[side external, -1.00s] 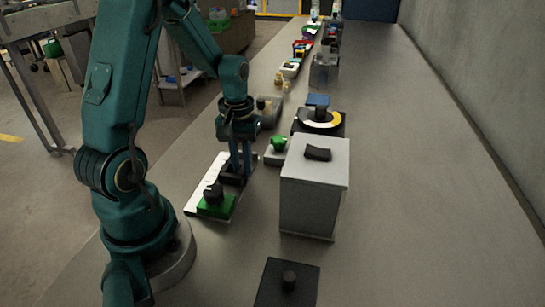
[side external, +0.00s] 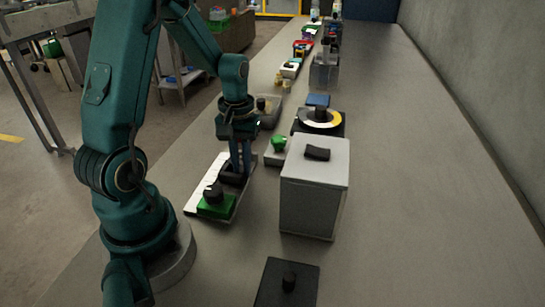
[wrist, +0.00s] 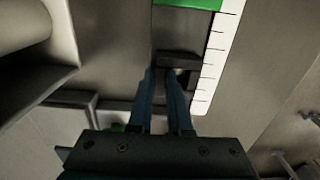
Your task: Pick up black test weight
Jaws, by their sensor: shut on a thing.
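A small black block, which I take for the black test weight (side external: 231,178), is at my blue gripper fingers, over the white scale-marked strip on the bench. In the wrist view its dark top (wrist: 180,62) shows just beyond the fingertips, beside the white graduated edge. My gripper (side external: 241,172) points straight down and is shut on this black block; the fingers (wrist: 162,78) hide part of it. Whether the block touches the strip beneath is unclear.
A green block with a black knob (side external: 214,206) sits on the near end of the strip. A grey box (side external: 311,200) stands to the right, with a green-knobbed block (side external: 276,155) behind it. A black plate with a knob (side external: 275,285) lies in front. The bench's right side is clear.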

